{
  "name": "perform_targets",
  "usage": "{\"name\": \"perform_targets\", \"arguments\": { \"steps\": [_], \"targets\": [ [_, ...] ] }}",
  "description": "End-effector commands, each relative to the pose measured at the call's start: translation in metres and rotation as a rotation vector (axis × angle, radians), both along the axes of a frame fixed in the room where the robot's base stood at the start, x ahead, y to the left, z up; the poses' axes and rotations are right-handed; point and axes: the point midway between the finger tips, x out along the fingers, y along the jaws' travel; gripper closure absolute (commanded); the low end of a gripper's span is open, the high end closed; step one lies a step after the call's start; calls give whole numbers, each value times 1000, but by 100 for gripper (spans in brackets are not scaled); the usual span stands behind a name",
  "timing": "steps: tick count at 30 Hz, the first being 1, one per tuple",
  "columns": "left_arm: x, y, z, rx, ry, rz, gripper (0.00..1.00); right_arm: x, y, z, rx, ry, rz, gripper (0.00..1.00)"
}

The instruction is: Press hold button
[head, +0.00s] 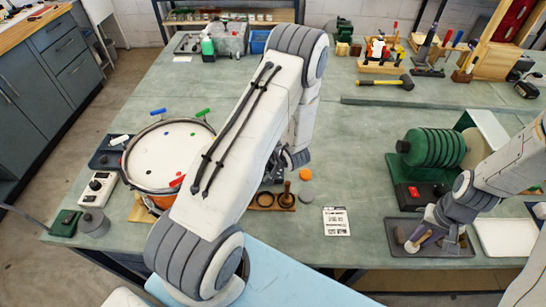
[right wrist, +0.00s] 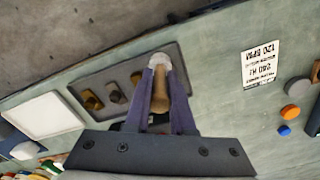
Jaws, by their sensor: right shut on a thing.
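A dark box with a red top (head: 413,191) stands at the right, in front of the green ribbed cylinder. A cream control box (head: 97,189) with dark knobs stands at the left beside the drum. I cannot read a hold label on either. My right gripper (head: 418,241) is over the grey tray at the right. In the right wrist view its fingers are shut on a wooden handle (right wrist: 160,92) with a pale tip. My left arm crosses the middle of the head view. Its fingers are hidden behind the arm, around the wooden ring stand.
The drum (head: 165,150) stands at the left with colored pieces on and around it. The grey tray (head: 398,223) holds several small pieces, and a white tray (head: 507,238) is beside it. A printed card (head: 336,221) lies on the bench.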

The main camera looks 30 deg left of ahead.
Motion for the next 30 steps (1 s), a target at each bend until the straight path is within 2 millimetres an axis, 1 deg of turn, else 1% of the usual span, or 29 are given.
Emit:
{"name": "perform_targets", "arguments": {
  "steps": [12,21,30],
  "targets": [
    [0,0,-1,0,0,0,100,0,0,-1,0,0,0,100],
    [0,0,10,0,0,0,100,0,0,12,0,0,0,100],
    [0,0,9,0,0,0,100,0,0,11,0,0,0,100]
  ]
}}
